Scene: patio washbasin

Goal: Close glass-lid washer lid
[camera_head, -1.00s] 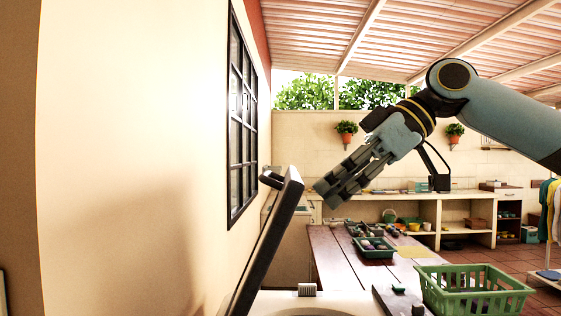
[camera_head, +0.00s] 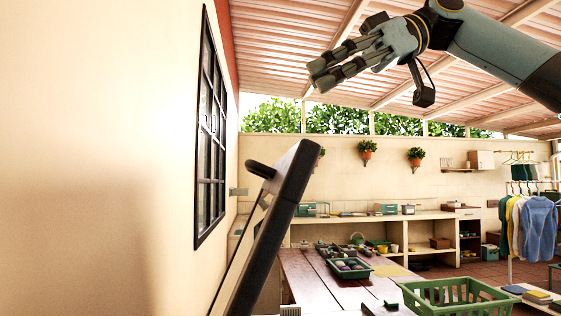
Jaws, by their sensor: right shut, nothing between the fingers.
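The washer lid (camera_head: 272,226) stands raised and tilted at the lower middle, seen nearly edge-on, with a dark frame and a dark handle (camera_head: 260,170) on its upper left side. The washer's body is mostly below the picture. My right gripper (camera_head: 317,76) is up at the top right, its arm coming in from the right. Its fingers point left and are shut, with nothing held. It is above and to the right of the lid's top edge, apart from it. My left gripper does not show.
A green basket (camera_head: 460,296) stands at the lower right. A wooden table (camera_head: 312,284) holds a green tray (camera_head: 350,272) of small items. The cream wall with a barred window (camera_head: 210,140) is close on the left. Hanging clothes (camera_head: 530,225) are at the far right.

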